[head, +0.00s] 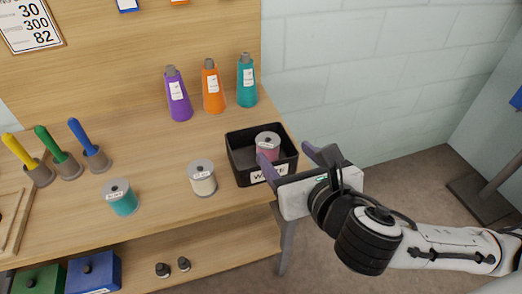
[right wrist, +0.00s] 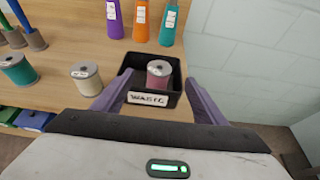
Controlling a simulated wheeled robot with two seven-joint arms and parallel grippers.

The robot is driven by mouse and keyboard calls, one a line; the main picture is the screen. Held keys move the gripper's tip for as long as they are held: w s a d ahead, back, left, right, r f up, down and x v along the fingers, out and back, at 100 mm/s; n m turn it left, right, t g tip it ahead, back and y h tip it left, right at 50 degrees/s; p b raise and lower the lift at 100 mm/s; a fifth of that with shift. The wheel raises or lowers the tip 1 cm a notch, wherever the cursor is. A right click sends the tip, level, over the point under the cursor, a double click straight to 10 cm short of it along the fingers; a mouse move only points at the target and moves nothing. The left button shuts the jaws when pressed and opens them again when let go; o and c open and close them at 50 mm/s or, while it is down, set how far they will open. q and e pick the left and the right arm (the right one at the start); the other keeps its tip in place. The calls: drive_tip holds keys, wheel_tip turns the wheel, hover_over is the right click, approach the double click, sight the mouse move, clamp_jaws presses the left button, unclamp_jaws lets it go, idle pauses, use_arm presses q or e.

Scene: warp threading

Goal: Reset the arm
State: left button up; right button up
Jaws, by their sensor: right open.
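My right gripper (head: 292,160) is open and empty at the right end of the table, at the near right side of a black bin labelled WASTE (head: 240,171). In the right wrist view its purple fingers (right wrist: 158,92) are spread wide, with the bin (right wrist: 176,101) beyond and between them. A pink spool (head: 267,146) stands upright inside the bin and is apart from the fingers; it also shows in the right wrist view (right wrist: 159,74). My left gripper is not in view.
A cream spool (head: 202,178) and a teal spool (head: 121,198) stand on the wooden table (head: 160,215). Yellow, green and blue-handled tools (head: 60,155) stand left. Free floor lies right of the table.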

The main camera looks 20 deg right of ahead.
idle(0.3)
drive_tip(key=s+d+f+m+g, duration=0.4)
drive_tip(key=s+f+m, duration=0.6)
drive_tip(key=m, duration=0.7)
drive_tip(key=s+d+f+m+g, duration=0.2)
drive_tip(key=s+f+m+g, duration=0.6)
drive_tip(key=m, duration=1)
drive_tip(key=w+a+f+t+y, duration=0.1)
drive_tip(key=a+f+t, duration=0.2)
drive_tip(key=f, duration=0.3)
drive_tip(key=w+a+f+t+y, duration=0.1)
drive_tip(key=w+a+f+t, duration=0.1)
drive_tip(key=f, duration=0.4)
drive_tip(key=shift+w+a+f+n+t, duration=0.2)
drive_tip(key=shift+a+f+n+t, duration=0.2)
drive_tip(key=shift+a+t, duration=0.55)
drive_tip(key=shift+d, duration=0.1)
